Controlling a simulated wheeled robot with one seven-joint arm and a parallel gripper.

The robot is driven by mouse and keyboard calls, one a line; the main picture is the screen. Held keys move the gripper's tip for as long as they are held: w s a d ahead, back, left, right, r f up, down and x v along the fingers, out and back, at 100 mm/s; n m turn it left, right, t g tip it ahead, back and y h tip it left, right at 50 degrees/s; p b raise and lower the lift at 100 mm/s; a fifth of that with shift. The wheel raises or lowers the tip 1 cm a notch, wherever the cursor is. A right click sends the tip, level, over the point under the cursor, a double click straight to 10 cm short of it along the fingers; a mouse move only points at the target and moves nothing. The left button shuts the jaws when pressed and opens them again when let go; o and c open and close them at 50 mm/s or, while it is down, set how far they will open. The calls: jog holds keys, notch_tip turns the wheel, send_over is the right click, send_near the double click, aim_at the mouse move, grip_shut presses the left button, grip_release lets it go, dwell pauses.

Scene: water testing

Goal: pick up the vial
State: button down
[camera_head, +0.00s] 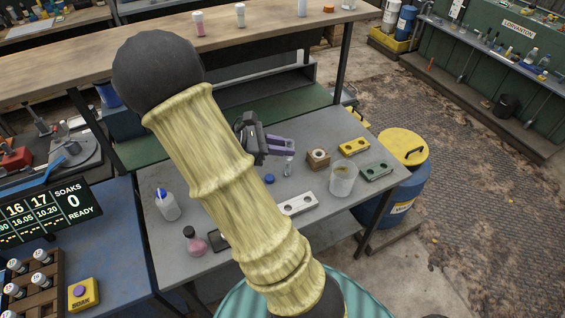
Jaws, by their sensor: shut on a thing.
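My gripper (288,152), with purple fingers, is over the grey table and is shut on a small clear vial (289,167). The vial is roughly upright, with its body hanging below the fingertips. Its top is hidden by the fingers, and I cannot tell whether its base is clear of the table. A small blue cap (269,179) lies on the table to the left of the vial.
My arm covers the table's middle.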

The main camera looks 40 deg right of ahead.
notch_tip(320, 180, up, 2)
jog(key=shift+w, duration=0.15)
dwell(0.3)
dwell(1.7)
